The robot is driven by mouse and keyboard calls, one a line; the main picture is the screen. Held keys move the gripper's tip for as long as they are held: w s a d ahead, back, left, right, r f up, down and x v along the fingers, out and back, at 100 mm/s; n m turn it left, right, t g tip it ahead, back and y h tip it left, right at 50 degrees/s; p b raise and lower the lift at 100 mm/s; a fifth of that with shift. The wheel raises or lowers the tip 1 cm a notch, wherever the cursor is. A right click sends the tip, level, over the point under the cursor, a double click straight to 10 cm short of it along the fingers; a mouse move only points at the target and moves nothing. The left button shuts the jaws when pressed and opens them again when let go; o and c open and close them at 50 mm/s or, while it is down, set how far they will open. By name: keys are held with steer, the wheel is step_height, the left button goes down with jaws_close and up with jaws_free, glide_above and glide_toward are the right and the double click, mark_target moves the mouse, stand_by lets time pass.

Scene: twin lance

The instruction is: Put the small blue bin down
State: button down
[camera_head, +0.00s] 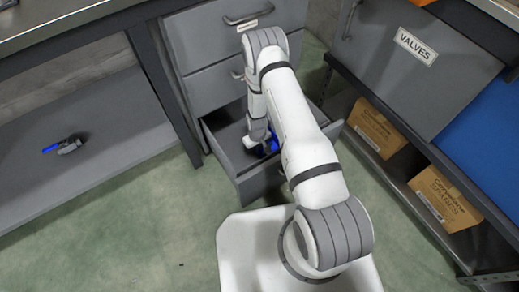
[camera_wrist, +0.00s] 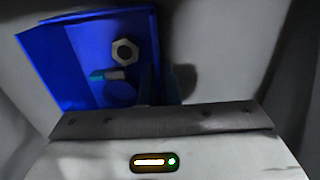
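The small blue bin (camera_wrist: 60,65) fills the upper left of the wrist view. Inside it lie a pale hex nut (camera_wrist: 125,52) and a small teal and grey piece (camera_wrist: 107,75). My gripper (camera_wrist: 165,84) has its two dark fingers on either side of the bin's right wall, close together, and appears shut on it. In the head view a bit of the blue bin (camera_head: 271,146) shows beside my gripper, inside the open bottom drawer (camera_head: 262,180). My arm hides most of it. I cannot tell whether the bin touches the drawer floor.
Closed grey drawers (camera_head: 217,90) stand above the open one. A blue and grey item (camera_head: 68,146) lies on the left lower shelf. Green floor is clear at lower left.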

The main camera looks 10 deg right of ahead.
steer(key=shift+f, duration=0.1)
steer(key=shift+f, duration=0.15)
steer(key=c, duration=1.7)
jaws_free()
